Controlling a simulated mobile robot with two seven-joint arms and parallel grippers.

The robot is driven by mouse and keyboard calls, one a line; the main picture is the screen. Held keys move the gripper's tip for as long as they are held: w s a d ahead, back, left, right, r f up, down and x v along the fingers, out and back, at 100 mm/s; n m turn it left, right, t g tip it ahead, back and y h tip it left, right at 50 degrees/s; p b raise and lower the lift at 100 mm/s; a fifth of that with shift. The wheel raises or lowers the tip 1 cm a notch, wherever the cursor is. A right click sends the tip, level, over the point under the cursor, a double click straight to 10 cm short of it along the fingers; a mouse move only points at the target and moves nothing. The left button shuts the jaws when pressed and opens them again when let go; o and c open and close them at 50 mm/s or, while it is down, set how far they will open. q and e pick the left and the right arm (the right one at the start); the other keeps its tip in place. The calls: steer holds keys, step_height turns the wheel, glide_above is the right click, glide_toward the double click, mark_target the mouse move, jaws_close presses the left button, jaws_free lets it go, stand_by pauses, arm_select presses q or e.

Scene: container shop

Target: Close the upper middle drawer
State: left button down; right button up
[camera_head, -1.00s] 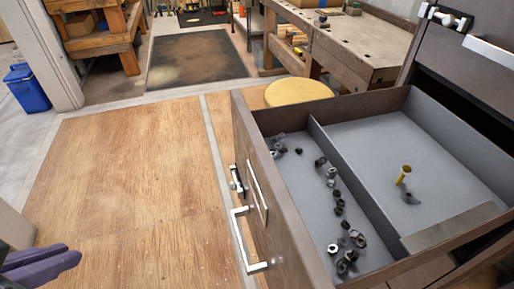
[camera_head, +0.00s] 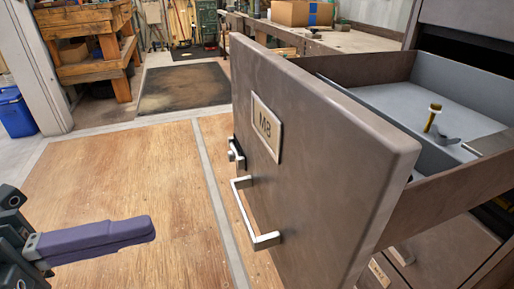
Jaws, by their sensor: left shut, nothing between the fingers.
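A grey-brown drawer (camera_head: 335,165) is pulled out far from its cabinet on the right. Its front has a label reading M8 (camera_head: 266,127), a silver bar handle (camera_head: 255,215) and a small latch (camera_head: 235,153). Inside is a grey tray with a divider (camera_head: 425,150) and a yellow-handled tool (camera_head: 432,115). My left gripper (camera_head: 150,230), with purple fingers, is at the lower left, shut and empty. It is left of the drawer front and apart from the handle. My right gripper does not show.
Below the open drawer are other drawer fronts (camera_head: 440,250). A workbench with a cardboard box (camera_head: 302,12) stands behind. A wooden shelf (camera_head: 90,45) and blue bin (camera_head: 15,113) are at the left. The wooden floor (camera_head: 130,180) before the drawer is clear.

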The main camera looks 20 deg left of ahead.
mark_target(283, 193)
arm_select(q)
steer(key=x, duration=1.3)
steer(key=shift+w+d, duration=0.15)
steer(key=shift+w, duration=0.05)
steer(key=shift+d, duration=0.1)
